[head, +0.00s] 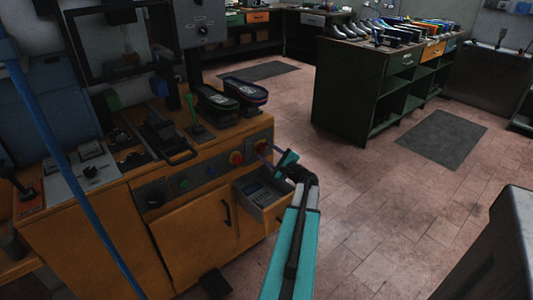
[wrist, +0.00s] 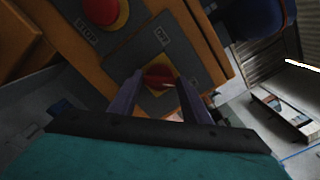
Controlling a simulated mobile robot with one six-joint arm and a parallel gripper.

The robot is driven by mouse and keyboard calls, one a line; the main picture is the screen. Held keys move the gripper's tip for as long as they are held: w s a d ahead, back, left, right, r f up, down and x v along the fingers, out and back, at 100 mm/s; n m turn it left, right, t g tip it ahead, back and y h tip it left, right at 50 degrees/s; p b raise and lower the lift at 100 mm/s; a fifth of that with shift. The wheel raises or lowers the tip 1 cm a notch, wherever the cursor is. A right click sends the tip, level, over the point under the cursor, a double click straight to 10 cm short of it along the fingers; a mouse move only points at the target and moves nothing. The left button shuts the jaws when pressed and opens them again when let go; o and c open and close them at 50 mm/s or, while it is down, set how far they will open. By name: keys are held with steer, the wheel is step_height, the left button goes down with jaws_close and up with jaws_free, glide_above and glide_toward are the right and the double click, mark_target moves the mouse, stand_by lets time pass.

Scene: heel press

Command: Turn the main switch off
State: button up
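The main switch is a red knob (wrist: 158,76) on a yellow plate, on a grey panel of the orange machine. In the wrist view an "OFF" label is above the knob, and another label at its lower right is partly hidden. My gripper (wrist: 161,80) has one finger on each side of the knob. The fingers look parted, with a small gap beside the knob; contact cannot be made out. In the head view my gripper (head: 267,152) reaches the panel's right end, and the switch (head: 260,146) is partly covered by the fingers.
A red mushroom stop button (wrist: 103,10) sits close to the switch, and also shows in the head view (head: 236,158). An open drawer (head: 264,195) juts out below the panel. Shoes (head: 245,91) stand on the machine top.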

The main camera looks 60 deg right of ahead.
steer(key=shift+c, duration=0.8)
steer(key=shift+a, duration=0.1)
steer(key=shift+f+n+b, duration=0.2)
steer(key=shift+n+b, duration=0.3)
steer(key=shift+b, duration=0.75)
steer(key=n+b, duration=0.1)
steer(key=b, duration=0.1)
steer(key=shift+f+b, duration=0.1)
steer(key=shift+b, duration=0.2)
steer(key=n+b, duration=0.3)
steer(key=b, duration=0.3)
steer(key=n+b, duration=0.3)
steer(key=b, duration=0.3)
steer(key=shift+f+n, duration=0.2)
steer(key=shift+n, duration=0.2)
steer(key=n+b, duration=0.8)
steer(key=b, duration=0.5)
steer(key=shift+n+b, duration=0.35)
steer(key=shift+n, duration=0.05)
steer(key=shift+r+n, duration=0.1)
steer(key=shift+n, duration=0.2)
steer(key=o, duration=1.1)
